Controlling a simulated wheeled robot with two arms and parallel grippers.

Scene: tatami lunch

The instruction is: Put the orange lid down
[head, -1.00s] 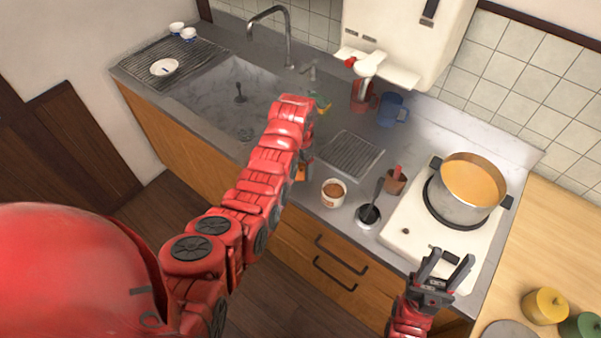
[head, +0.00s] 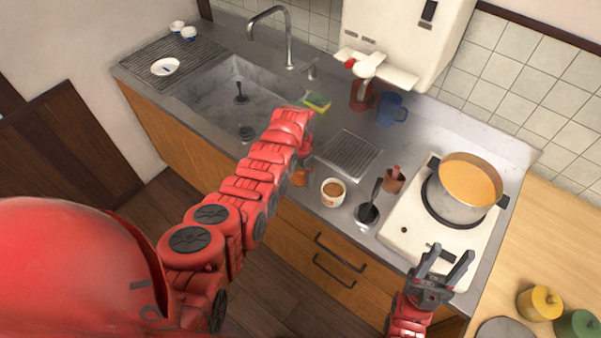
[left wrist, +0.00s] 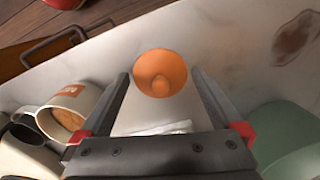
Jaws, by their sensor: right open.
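The left gripper is open. In the head view a bit of orange (head: 300,178) shows below my left wrist at the counter's front edge; the arm hides most of that gripper. I cannot tell how the lid rests. My right gripper (head: 452,266) is open and empty near the front of the stove.
A white cup with brown contents (head: 333,192) stands right of the lid, beside a black ladle rest (head: 367,214). A pot of orange soup (head: 470,188) sits on the stove. A sponge (head: 317,102) lies by the sink. A ribbed drain plate (head: 348,154) lies behind.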

